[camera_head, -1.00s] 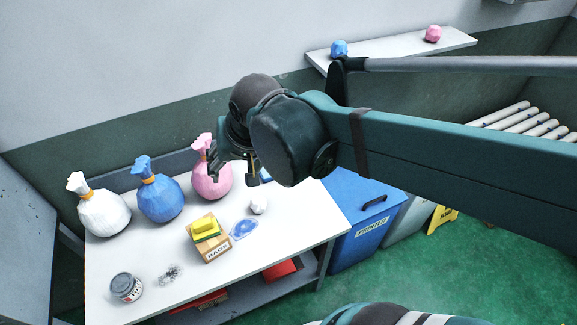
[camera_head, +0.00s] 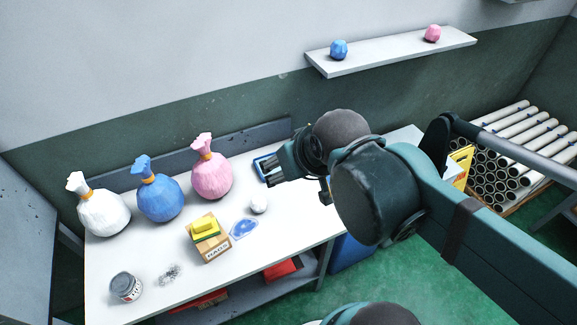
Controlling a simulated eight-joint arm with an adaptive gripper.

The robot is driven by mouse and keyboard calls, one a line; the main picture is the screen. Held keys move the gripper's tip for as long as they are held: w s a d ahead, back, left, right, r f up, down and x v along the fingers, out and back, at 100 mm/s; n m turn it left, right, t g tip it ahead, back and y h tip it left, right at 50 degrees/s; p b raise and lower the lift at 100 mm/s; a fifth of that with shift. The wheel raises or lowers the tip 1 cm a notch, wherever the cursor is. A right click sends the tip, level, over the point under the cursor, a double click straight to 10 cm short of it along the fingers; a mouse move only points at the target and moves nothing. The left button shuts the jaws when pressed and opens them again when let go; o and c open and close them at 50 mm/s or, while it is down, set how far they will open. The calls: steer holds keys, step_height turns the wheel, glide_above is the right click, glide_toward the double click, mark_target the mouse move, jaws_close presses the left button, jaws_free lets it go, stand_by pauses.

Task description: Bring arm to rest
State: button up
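My arm reaches in from the right edge of the head view. My gripper (camera_head: 298,186) hangs above the right end of the white worktable (camera_head: 190,270), right of the pink bag. Its fingers look spread apart, with nothing seen between them. The wrist partly hides the gripper.
A white bag (camera_head: 103,212), a blue bag (camera_head: 160,200) and a pink bag (camera_head: 212,177) stand along the table's back. A wall shelf (camera_head: 390,53) is above; tubes (camera_head: 510,150) lie right.

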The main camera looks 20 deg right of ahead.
steer(key=shift+f, duration=0.1)
steer(key=shift+f+b, duration=1.15)
steer(key=shift+b, duration=0.15)
stand_by(0.4)
